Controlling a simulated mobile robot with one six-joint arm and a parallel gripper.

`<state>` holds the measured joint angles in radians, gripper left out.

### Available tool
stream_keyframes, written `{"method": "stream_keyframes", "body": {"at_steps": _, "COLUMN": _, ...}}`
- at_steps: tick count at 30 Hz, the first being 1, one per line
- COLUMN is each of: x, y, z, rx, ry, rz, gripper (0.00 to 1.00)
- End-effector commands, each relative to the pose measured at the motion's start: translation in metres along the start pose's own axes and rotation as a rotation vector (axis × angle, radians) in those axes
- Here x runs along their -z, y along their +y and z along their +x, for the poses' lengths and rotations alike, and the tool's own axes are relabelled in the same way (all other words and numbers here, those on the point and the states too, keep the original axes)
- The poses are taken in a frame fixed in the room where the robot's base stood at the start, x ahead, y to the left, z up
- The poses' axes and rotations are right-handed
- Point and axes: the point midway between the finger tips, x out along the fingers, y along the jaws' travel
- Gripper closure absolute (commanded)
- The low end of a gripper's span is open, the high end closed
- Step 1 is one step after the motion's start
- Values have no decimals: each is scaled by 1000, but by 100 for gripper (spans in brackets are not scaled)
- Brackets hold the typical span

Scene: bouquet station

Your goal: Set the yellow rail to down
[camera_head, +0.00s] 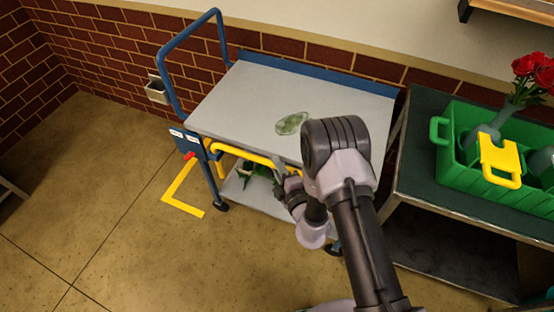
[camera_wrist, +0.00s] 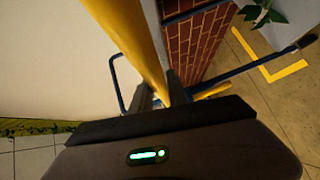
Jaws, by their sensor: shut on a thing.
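The yellow rail (camera_head: 243,155) runs along the near side of the cart (camera_head: 235,100), close to the edge of its grey top. In the wrist view the rail (camera_wrist: 140,45) comes down from the top edge to between the fingers of my gripper (camera_wrist: 166,95). My gripper (camera_head: 284,182) is shut on the rail. In the head view it is at the rail's right part, and my arm hides that end and the fingertips. A small plate with a red piece (camera_head: 190,155) is on the cart's left post.
A green oval thing (camera_head: 292,123) lies on the cart top. Leafy stems (camera_head: 258,172) are on the lower shelf. At right, a dark table (camera_head: 415,165) bears a green crate (camera_head: 455,160) and red roses (camera_head: 530,68). A yellow floor mark (camera_head: 183,200) lies left; floor there is clear.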

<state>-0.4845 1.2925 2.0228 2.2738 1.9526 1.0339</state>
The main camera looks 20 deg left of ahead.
Motion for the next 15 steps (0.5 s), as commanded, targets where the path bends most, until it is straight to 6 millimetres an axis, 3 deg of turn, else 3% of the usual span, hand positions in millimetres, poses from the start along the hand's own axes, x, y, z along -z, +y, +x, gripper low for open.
{"method": "stream_keyframes", "body": {"at_steps": 3, "x": -3, "y": -14, "z": 3, "rx": -4, "ry": -2, "rz": -1, "gripper": 100}}
{"method": "stream_keyframes", "body": {"at_steps": 14, "x": -3, "y": -18, "z": 2, "rx": 3, "ry": -2, "rz": 0, "gripper": 100}}
{"method": "stream_keyframes", "body": {"at_steps": 15, "x": -3, "y": -18, "z": 2, "rx": 3, "ry": -2, "rz": 0, "gripper": 72}}
